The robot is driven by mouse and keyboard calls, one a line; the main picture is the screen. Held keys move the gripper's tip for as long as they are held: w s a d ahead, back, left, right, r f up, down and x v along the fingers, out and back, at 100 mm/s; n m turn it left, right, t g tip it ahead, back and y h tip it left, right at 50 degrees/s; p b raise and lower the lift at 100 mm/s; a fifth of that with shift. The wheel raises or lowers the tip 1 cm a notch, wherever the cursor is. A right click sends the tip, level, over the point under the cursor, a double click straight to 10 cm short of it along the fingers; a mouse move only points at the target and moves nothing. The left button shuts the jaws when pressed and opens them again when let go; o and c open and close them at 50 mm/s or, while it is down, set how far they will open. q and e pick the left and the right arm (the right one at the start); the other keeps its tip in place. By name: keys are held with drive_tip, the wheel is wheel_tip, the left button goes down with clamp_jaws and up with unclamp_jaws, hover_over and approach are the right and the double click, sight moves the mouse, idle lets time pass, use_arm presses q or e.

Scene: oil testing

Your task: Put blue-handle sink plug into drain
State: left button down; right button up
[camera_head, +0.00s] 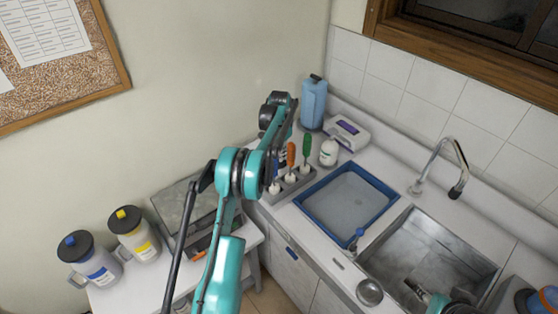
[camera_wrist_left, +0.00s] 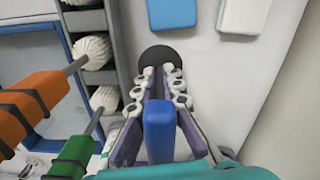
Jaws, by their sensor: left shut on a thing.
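My left gripper (camera_wrist_left: 158,105) is shut on the blue-handle sink plug (camera_wrist_left: 159,130). Its blue handle lies between the fingers in the left wrist view, and a dark round disc shows beyond the fingertips, apparently its lower end. In the head view this gripper (camera_head: 284,145) is by the rack, mostly hidden by my own arm. The sink (camera_head: 408,246) is to the right; I cannot make out its drain. Part of my right gripper (camera_head: 416,290) shows low over the sink; its fingers are unclear.
The grey rack (camera_head: 291,187) holds orange (camera_head: 291,155) and green (camera_head: 307,146) handled tools with white heads. A blue-rimmed tray (camera_head: 323,219) lies between rack and sink. The faucet (camera_head: 436,163) arches behind the sink. A round metal piece (camera_head: 370,291) is at the front edge.

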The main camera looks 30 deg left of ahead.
use_arm(q)
wheel_tip(320, 180, down, 3)
drive_tip(key=shift+r, duration=0.2)
drive_tip(key=shift+f, duration=0.1)
drive_tip(key=c, duration=1.7)
unclamp_jaws()
